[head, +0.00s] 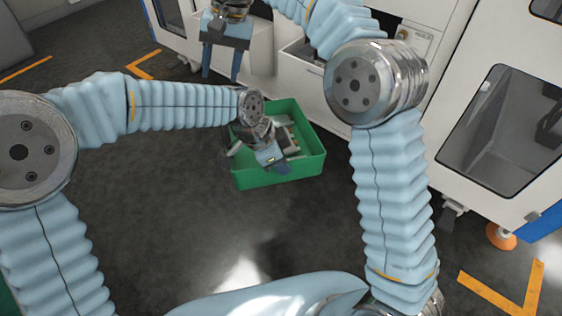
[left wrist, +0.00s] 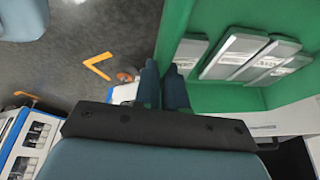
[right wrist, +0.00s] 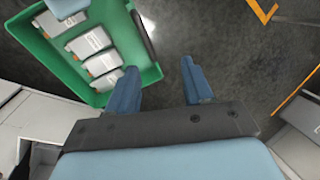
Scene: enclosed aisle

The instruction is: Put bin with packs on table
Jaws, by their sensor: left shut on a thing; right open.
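The packs (left wrist: 250,55) lie side by side in the left wrist view, and the bin (right wrist: 75,83) also shows upper left in the right wrist view. My left gripper (head: 277,168) is shut on the bin's wall, one finger on each side (left wrist: 163,78). My right gripper (head: 224,76) is open and empty, apart from the bin, farther back. Its spread fingers (right wrist: 160,85) show in the right wrist view. I cannot tell whether the bin touches the floor. I cannot make out a table.
White machines with dark windows (head: 500,115) line the right and back. An orange round foot (head: 500,236) stands under the right machine. Orange marks (head: 500,296) lie on the dark floor. The floor (head: 190,215) in front of the bin is clear.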

